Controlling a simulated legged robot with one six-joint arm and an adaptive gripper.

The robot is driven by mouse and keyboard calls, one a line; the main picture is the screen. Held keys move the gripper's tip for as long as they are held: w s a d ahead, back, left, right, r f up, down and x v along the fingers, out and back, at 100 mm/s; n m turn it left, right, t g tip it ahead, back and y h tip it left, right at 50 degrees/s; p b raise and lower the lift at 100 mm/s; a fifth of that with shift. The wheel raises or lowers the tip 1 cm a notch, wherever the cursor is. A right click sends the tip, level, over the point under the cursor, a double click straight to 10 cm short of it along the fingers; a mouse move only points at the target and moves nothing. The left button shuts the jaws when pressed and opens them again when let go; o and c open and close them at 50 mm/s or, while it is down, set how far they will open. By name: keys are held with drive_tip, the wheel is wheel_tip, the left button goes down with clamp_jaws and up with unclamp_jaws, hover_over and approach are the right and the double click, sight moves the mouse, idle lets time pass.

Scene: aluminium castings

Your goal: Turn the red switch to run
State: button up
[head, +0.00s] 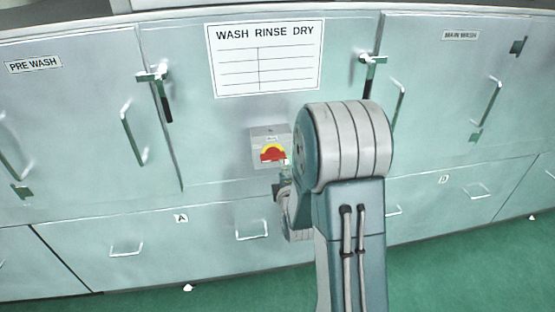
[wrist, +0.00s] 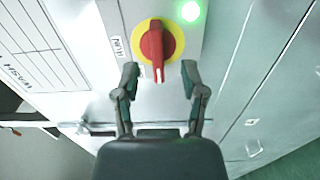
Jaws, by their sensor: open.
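The red switch (head: 272,154) sits on a yellow disc on a small grey box (head: 258,140) fixed to the cabinet front, left of my arm. In the wrist view the red switch (wrist: 152,46) is close up, with its handle pointing down the picture. My gripper (wrist: 159,70) is open, with one finger on each side of the handle's lower end. Gaps show between the fingers and the handle, and nothing is held. In the head view my arm hides most of the gripper, and the switch's right edge is partly covered.
A lit green lamp (wrist: 190,11) is beside the switch. A white WASH RINSE DRY chart (head: 265,58) is above the box. Door latches (head: 155,78) and bar handles (head: 133,136) stick out from the cabinets. The green floor (head: 470,260) is clear at lower right.

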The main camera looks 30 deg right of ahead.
sight(274, 161)
drive_tip(key=w, duration=0.2)
drive_tip(key=w+a, duration=0.1)
drive_tip(key=w, duration=0.1)
drive_tip(key=shift+w+a+r, duration=0.15)
drive_tip(key=shift+w, duration=0.4)
drive_tip(key=shift+w+d, duration=0.2)
drive_tip(key=shift+d, duration=0.95)
drive_tip(key=shift+a, duration=0.3)
clamp_jaws()
drive_tip(key=shift+a, duration=0.25)
drive_tip(key=shift+d, duration=0.1)
